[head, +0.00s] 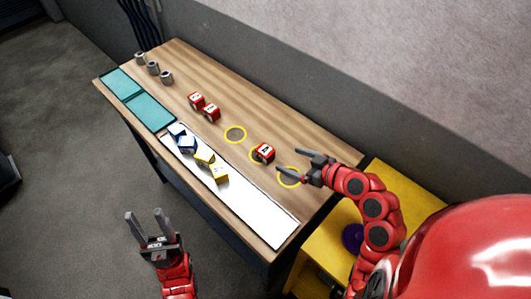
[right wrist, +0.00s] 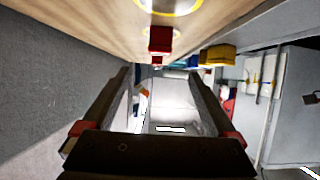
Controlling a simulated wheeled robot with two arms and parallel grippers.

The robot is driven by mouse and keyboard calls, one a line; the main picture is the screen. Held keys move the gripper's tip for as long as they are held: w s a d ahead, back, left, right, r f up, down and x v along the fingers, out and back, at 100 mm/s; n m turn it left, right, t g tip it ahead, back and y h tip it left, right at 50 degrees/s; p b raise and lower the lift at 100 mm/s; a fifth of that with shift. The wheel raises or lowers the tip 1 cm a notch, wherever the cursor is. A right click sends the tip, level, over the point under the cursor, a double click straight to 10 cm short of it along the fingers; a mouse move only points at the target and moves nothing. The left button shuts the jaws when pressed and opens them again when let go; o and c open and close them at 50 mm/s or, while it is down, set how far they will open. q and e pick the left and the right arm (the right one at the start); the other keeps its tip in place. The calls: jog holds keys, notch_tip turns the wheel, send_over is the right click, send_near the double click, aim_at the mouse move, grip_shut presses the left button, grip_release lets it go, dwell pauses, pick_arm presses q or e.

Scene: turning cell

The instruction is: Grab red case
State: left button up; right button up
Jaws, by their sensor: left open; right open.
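A red case (head: 264,152) with a white label stands on the wooden table, on or beside a yellow ring. Two more red cases, a left one (head: 195,100) and one beside it (head: 211,112), stand farther up the table. My right gripper (head: 291,160) is open and empty, just right of the nearest red case, its fingers pointing towards it. In the right wrist view a red case (right wrist: 160,40) shows ahead, at the top between the open fingers. My left gripper (head: 146,214) is open and empty, off the table's front side above the floor.
A white strip (head: 256,213) along the front edge holds blue and yellow cases (head: 218,173). Teal mats (head: 124,83) and several grey cylinders (head: 153,68) are at the far left. A wall runs behind; a yellow surface (head: 402,190) is at right.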

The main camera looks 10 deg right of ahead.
aim_at(267, 151)
jog(key=x, duration=0.7)
jog(key=shift+w, duration=0.25)
jog(key=p+x, duration=0.1)
jog(key=x, duration=0.3)
jog(key=shift+s+f+p, duration=0.1)
jog(key=shift+s+p, duration=0.05)
jog(key=shift+p, duration=0.2)
jog(key=shift+w+a+f, duration=0.3)
jog(key=shift+w, duration=0.25)
grip_shut()
